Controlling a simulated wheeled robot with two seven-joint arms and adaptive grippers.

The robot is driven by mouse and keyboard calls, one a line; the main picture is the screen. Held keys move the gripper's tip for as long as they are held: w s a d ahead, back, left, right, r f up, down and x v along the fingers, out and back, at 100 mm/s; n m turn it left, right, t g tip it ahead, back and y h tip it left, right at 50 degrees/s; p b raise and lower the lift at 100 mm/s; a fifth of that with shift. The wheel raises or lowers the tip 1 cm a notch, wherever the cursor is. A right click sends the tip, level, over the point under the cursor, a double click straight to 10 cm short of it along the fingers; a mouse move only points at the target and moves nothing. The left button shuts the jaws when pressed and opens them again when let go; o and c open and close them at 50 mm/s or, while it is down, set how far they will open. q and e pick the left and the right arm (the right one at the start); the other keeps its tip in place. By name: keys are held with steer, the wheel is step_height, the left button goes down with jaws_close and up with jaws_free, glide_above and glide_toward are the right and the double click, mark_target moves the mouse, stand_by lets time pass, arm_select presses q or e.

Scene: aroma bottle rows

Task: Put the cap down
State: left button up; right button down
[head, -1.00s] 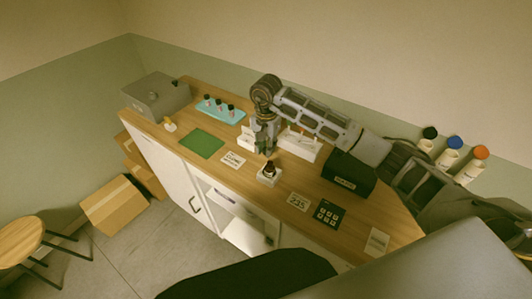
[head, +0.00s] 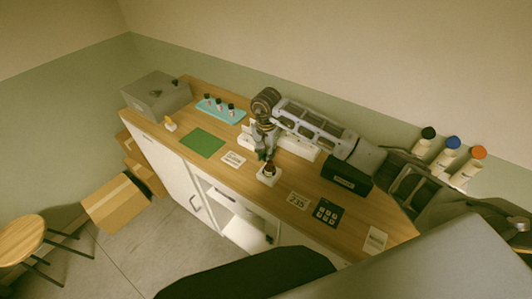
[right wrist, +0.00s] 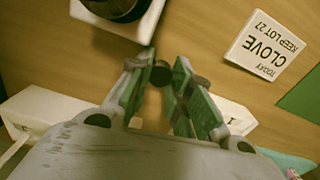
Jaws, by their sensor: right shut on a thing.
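My right gripper (head: 262,155) is over the wooden counter, just behind the dark bottle in the head view. In the right wrist view its green-padded fingers (right wrist: 161,78) are shut on a small dark round cap (right wrist: 161,73). The cap is hard to make out in the head view. The dark brown bottle (head: 269,168) stands in a small white square holder (head: 267,180). The bottle also shows in part at the top of the right wrist view (right wrist: 112,8), apart from the cap. My left gripper is out of view.
A "CLOVE" card (head: 233,159) and a green mat (head: 202,143) lie to the left. A blue tray (head: 218,112) holds small bottles farther back. A white rack (head: 298,147) stands behind the gripper, a black box (head: 346,179) to the right. Cards lie along the front right.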

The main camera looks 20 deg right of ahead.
steer(key=shift+f, duration=0.15)
steer(key=c, duration=1.3)
jaws_free()
steer(key=shift+r, duration=0.35)
steer(key=shift+r+b, duration=1.5)
steer(key=shift+r, duration=4.35)
